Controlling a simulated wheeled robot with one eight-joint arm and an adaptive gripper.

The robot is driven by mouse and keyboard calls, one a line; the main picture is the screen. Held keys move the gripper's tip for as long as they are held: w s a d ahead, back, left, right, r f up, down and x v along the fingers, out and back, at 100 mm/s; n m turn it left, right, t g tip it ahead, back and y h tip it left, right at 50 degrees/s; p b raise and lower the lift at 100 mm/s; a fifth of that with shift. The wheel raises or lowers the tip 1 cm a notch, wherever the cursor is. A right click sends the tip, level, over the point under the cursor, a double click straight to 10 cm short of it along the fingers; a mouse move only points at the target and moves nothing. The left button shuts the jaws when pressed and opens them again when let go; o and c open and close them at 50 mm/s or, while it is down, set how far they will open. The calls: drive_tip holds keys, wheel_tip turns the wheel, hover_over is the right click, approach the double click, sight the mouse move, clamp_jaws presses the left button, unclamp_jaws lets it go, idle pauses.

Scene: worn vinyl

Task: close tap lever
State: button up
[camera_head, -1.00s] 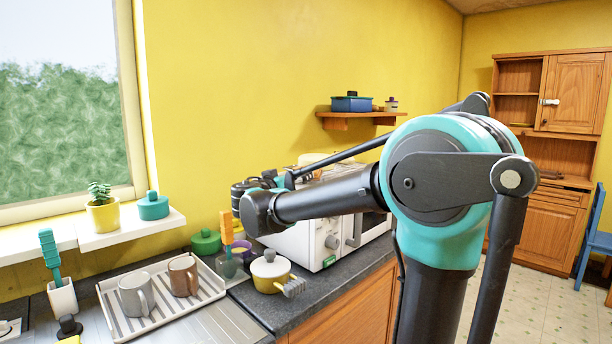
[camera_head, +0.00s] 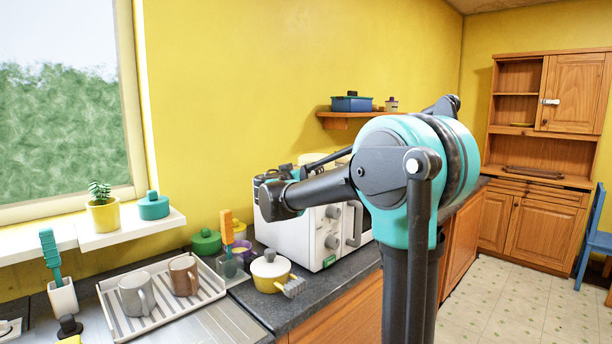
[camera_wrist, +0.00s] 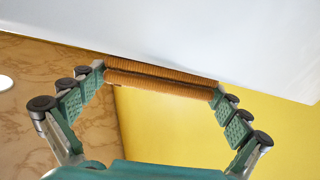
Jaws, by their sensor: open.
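No tap or tap lever can be made out in either view. My gripper (camera_wrist: 158,83) is open in the wrist view, its teal and grey fingers spread to the left and right. A brown ribbed strip (camera_wrist: 160,78) spans the gap between the fingertips; I cannot tell what it is or whether the fingers touch it. No held object can be made out. In the head view my arm reaches across the counter, and its gripper cannot be made out there.
A white microwave (camera_head: 318,236) stands on the dark counter (camera_head: 330,290) behind my arm. A yellow pot (camera_head: 268,284), a white drying rack (camera_head: 212,287) with two mugs, and a white utensil holder (camera_head: 62,297) are to the left. Open floor (camera_head: 510,305) lies at the right.

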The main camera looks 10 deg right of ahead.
drive_tip(key=shift+c, duration=0.6)
drive_tip(key=c, duration=0.7)
drive_tip(key=shift+o, duration=0.2)
drive_tip(key=shift+r, duration=0.1)
